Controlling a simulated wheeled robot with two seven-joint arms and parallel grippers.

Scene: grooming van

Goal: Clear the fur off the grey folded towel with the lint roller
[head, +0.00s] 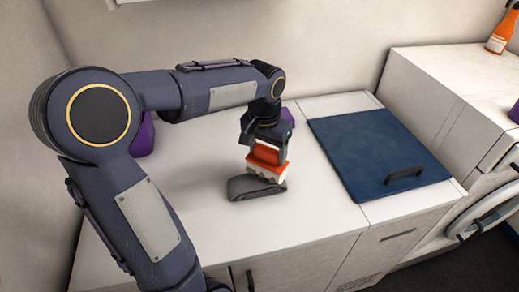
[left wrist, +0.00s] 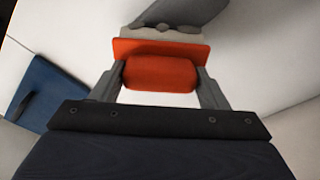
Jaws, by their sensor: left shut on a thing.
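The grey folded towel (head: 248,188) lies on the white counter below my left gripper (head: 265,153). That gripper is shut on the orange handle of the lint roller (head: 268,157), held upright over the towel. The roller's pale head is at the towel's upper right part; I cannot tell whether it touches. In the left wrist view the orange handle (left wrist: 160,74) sits between the two fingers, and the pale head lies against or just over the towel (left wrist: 195,10). Small dark grey spots show by the head, perhaps fur. My right gripper is not in view.
A blue panel (head: 365,145) with a dark handle lies on the counter to the right. Purple objects (head: 288,118) stand behind the gripper and behind my arm. An orange spray bottle (head: 500,36) is at the far right. Counter around the towel (head: 310,215) is clear.

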